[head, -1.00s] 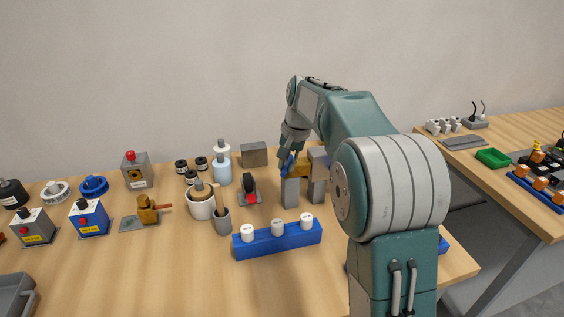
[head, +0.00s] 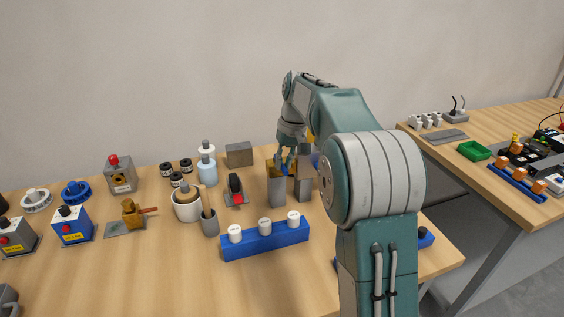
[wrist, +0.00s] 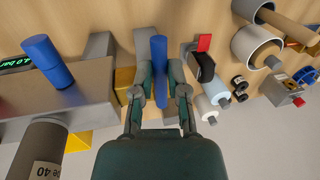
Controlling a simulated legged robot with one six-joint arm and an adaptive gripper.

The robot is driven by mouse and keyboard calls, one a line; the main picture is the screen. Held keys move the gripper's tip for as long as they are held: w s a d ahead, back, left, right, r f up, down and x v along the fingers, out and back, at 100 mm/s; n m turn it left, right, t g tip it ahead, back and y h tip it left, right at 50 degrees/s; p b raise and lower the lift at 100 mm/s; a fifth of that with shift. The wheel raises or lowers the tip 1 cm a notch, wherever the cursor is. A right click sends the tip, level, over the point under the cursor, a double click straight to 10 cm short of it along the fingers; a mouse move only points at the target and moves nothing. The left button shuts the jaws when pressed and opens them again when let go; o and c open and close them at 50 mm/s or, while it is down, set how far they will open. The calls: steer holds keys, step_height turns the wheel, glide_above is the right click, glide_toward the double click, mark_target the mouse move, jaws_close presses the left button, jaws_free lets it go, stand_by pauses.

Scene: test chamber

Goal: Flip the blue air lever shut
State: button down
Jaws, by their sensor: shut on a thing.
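The blue air lever (wrist: 159,62) stands up the middle of the wrist view, between the two fingers of my gripper (wrist: 159,92). The gripper is shut on it. The lever crosses the line between two grey posts (wrist: 98,50), with a yellow valve body (wrist: 123,78) partly showing at the left finger. In the head view my gripper (head: 286,163) is at the top of the posts (head: 277,186). Only a little of the lever (head: 282,168) shows there, and my arm hides part of the valve.
A grey block with a blue knob (wrist: 47,60) and lit display is left of the gripper in the wrist view. A red-tipped rocker (wrist: 204,44) is close on the right. A blue rack with white caps (head: 265,240) stands in front, bottles (head: 206,165) to the left.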

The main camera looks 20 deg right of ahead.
steer(key=shift+s+f, duration=0.1)
steer(key=c, duration=0.6)
jaws_free()
steer(key=shift+s, duration=0.1)
steer(key=shift+c, duration=0.2)
steer(key=shift+r, duration=0.3)
step_height(320, 180, up, 11)
steer(key=d, duration=0.2)
steer(key=shift+w+d, duration=0.2)
steer(key=shift+r, duration=0.1)
